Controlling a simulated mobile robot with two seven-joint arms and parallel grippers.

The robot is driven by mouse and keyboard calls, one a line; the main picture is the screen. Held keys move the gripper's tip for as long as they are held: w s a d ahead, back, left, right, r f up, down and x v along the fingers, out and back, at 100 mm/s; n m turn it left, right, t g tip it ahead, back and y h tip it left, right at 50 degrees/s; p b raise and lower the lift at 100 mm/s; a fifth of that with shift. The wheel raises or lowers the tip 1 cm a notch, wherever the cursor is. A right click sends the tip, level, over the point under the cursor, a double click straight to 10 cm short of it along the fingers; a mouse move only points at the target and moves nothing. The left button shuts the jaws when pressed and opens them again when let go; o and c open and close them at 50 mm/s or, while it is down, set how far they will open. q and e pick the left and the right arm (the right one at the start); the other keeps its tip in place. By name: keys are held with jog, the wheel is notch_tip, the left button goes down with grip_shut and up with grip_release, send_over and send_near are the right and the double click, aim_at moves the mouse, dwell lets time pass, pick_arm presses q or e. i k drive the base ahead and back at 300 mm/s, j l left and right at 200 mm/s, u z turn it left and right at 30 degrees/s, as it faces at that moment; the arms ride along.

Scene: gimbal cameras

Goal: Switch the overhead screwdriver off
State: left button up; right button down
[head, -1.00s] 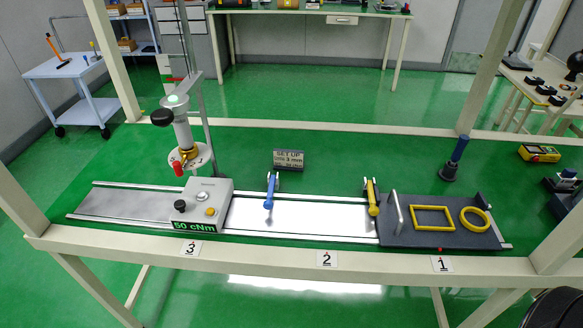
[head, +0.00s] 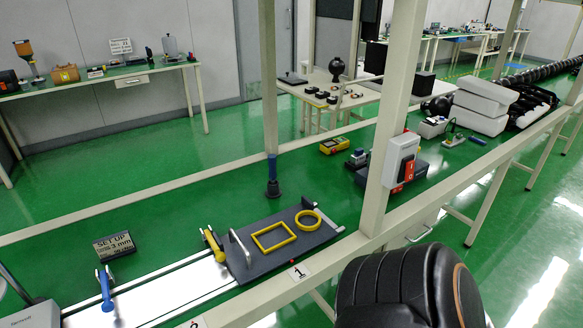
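The overhead screwdriver is out of view now. Only part of its grey control box (head: 32,314) shows at the bottom left corner. A white switch box (head: 401,152) with red parts is mounted on the cream post right of the middle. Its red face (head: 408,171) carries small white marks, and I cannot tell its on or off state. Neither of my grippers is in view.
A dark tray (head: 285,246) with yellow frames sits at the rail's end, near blue (head: 105,290) and yellow (head: 214,245) levers. A black padded object (head: 400,285) stands before the front edge.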

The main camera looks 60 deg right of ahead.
aim_at(410, 166)
jog(key=z, duration=2.75)
